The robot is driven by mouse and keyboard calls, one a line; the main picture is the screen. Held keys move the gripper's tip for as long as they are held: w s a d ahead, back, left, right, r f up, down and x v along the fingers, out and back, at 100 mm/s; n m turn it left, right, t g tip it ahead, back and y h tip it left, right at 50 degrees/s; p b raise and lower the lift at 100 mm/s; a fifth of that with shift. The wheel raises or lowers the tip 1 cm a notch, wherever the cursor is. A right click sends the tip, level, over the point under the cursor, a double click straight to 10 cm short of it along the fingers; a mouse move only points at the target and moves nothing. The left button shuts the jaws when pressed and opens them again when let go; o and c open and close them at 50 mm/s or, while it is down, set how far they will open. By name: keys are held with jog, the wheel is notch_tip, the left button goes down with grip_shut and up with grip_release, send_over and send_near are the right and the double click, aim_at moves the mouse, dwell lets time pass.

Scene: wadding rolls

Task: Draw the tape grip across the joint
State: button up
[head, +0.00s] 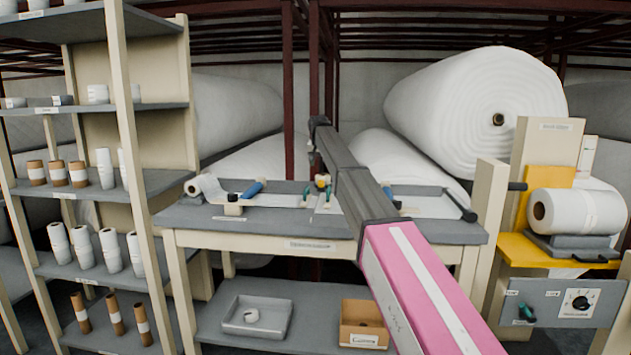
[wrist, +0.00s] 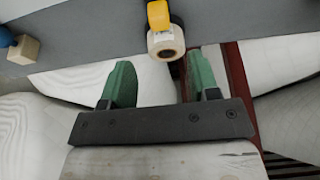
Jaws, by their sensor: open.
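The tape grip (wrist: 158,15) shows in the wrist view as a yellow body with a small cream tape roll (wrist: 166,44) at its near end. It lies at the edge of the grey bench top, ahead of and between my fingers, apart from them. In the head view the yellow grip (head: 321,182) sits mid-bench beside my arm, small and partly crowded by other parts. My gripper (wrist: 160,62) has two green fingers spread open with nothing between them. White wadding (head: 275,200) lies along the bench on both sides of the grip. The joint itself is not clear.
The bench (head: 200,215) also holds a small white roll (head: 205,187), a blue-handled tool (head: 252,189) and a dark bar (head: 460,207). A shelf rack (head: 125,90) stands left. A control panel (head: 562,303) stands right. Large wadding rolls (head: 470,100) lie behind.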

aim_at(321, 180)
jog(key=x, duration=1)
jog(key=shift+w+f, duration=0.1)
jog(key=shift+f, duration=0.15)
grip_shut()
jog(key=s, duration=1.8)
jog(key=s+a, duration=0.1)
jog(key=s, duration=0.8)
jog(key=shift+s, duration=0.25)
grip_release()
jog(key=v, duration=1.1)
